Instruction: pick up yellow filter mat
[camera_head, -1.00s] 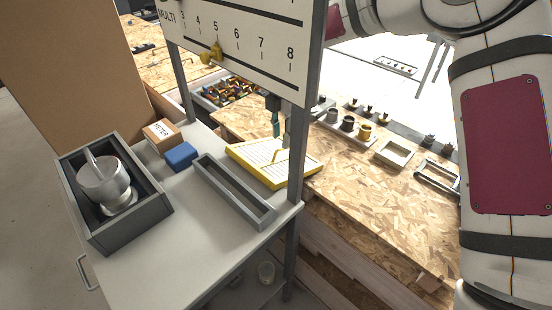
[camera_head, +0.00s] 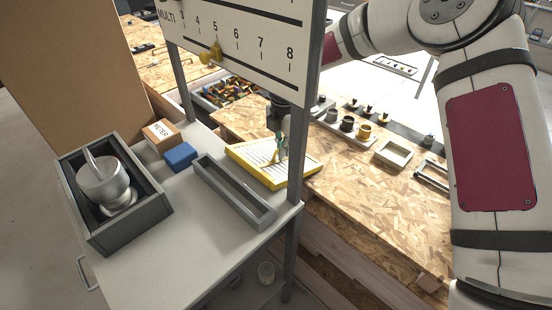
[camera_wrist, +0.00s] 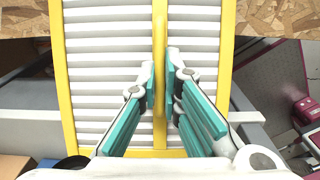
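The yellow filter mat (camera_head: 250,159) has a yellow frame, white slats and a raised yellow bar. It lies at the right end of the grey bench, close to the post. In the wrist view the mat (camera_wrist: 66,75) fills the middle, with its yellow bar (camera_wrist: 159,50) upright in the picture. My gripper (camera_wrist: 160,85) has teal-padded fingers, one on each side of the bar. Only a narrow space shows between the fingertips, with the bar in it; whether both pads touch it is unclear.
A long grey tray (camera_head: 232,190) lies just in front of the mat. A blue block (camera_head: 181,156), a labelled box (camera_head: 161,134) and a grey bin with a metal vessel (camera_head: 105,185) stand to the left. The post (camera_head: 295,190) and numbered board (camera_head: 240,45) are close to my arm.

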